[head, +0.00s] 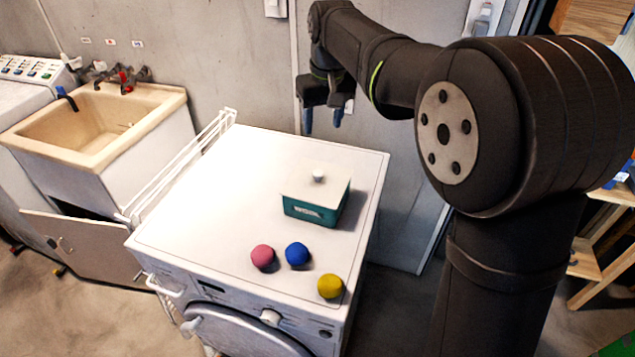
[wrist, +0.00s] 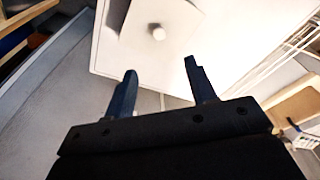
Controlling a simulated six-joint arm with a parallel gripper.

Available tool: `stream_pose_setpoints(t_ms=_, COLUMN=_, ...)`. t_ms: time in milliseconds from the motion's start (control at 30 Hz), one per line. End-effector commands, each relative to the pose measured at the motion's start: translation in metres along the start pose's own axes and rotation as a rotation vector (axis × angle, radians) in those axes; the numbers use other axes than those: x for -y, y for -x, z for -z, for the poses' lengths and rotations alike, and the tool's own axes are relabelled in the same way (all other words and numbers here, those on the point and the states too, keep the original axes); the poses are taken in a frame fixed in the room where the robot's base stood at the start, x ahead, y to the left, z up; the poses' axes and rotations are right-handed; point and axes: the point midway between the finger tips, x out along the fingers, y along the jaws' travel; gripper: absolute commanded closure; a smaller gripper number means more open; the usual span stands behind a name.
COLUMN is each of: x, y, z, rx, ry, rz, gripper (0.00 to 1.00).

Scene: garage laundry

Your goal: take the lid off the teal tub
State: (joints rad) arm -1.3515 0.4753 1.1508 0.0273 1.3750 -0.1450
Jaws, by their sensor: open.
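The teal tub (head: 310,212) stands on top of the white washing machine, towards its right side. Its flat white lid (head: 296,187) lies on it, with a small round pale knob (head: 318,176) in the middle. My gripper (head: 323,122) is open and empty, up behind the tub and apart from it. In the wrist view the fingers of my gripper (wrist: 160,70) point towards the knob (wrist: 158,32), which shows beyond the fingertips, between their lines. The tub's teal walls cannot be made out there.
A pink ball (head: 263,257), a blue ball (head: 298,254) and a yellow ball (head: 330,286) lie in front of the tub. The washing machine top (head: 215,195) is clear on the left. A white wire rack (head: 185,165) stands along its left edge, beside a sink (head: 95,125).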

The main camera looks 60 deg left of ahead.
Motion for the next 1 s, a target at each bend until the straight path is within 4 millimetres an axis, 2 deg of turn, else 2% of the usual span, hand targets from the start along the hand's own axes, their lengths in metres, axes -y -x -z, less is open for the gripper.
stream_pose_setpoints(t_ms=67, x=-0.006, y=0.002, z=0.004, rx=-0.006, ry=0.027, rz=-0.001, gripper=0.49)
stream_pose_setpoints(t_ms=167, x=-0.007, y=-0.006, z=0.005, rx=-0.005, ry=0.042, rz=-0.001, gripper=0.49)
stream_pose_setpoints(t_ms=633, x=-0.006, y=-0.102, z=0.005, rx=-0.004, ry=0.040, rz=0.000, gripper=0.49)
stream_pose_setpoints(t_ms=1000, x=-0.005, y=-0.129, z=0.007, rx=-0.005, ry=0.040, rz=-0.001, gripper=0.49)
